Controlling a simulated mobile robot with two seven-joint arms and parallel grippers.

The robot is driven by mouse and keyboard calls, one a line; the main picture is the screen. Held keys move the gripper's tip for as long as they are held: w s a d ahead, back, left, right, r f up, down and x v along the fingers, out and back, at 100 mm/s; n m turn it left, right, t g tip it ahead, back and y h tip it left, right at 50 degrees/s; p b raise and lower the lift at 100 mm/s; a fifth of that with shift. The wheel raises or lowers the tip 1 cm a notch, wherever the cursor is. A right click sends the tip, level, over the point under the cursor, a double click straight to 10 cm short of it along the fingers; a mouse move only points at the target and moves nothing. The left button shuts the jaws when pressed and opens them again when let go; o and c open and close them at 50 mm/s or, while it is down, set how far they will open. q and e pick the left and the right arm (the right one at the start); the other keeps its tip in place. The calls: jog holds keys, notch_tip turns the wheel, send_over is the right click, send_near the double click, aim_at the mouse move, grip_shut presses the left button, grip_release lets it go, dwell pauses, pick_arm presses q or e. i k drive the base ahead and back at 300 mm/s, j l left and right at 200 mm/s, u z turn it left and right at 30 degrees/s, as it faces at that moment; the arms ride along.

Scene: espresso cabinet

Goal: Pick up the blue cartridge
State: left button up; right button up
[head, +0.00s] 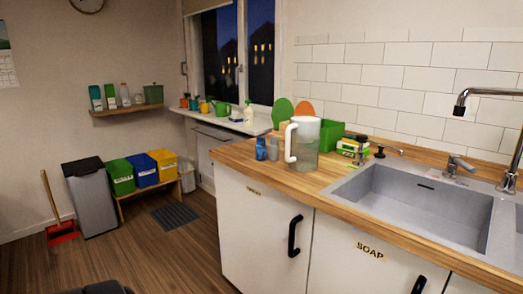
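A small blue object (261,148), which looks like the blue cartridge, stands on the wooden counter near its left end. A similar grey object (272,149) stands right beside it; whether they touch I cannot tell. A clear pitcher (306,143) with a white handle stands just to their right. Neither of my grippers is in view.
The sink (420,210) lies to the right in the counter (333,181). White cabinets (262,232) with black handles are below. The wooden floor (165,255) at left is largely clear.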

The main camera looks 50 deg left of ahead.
aim_at(260, 147)
jog(key=u, duration=1.7)
jog(key=z, duration=1.85)
jog(key=u, duration=1.85)
jog(key=z, duration=0.25)
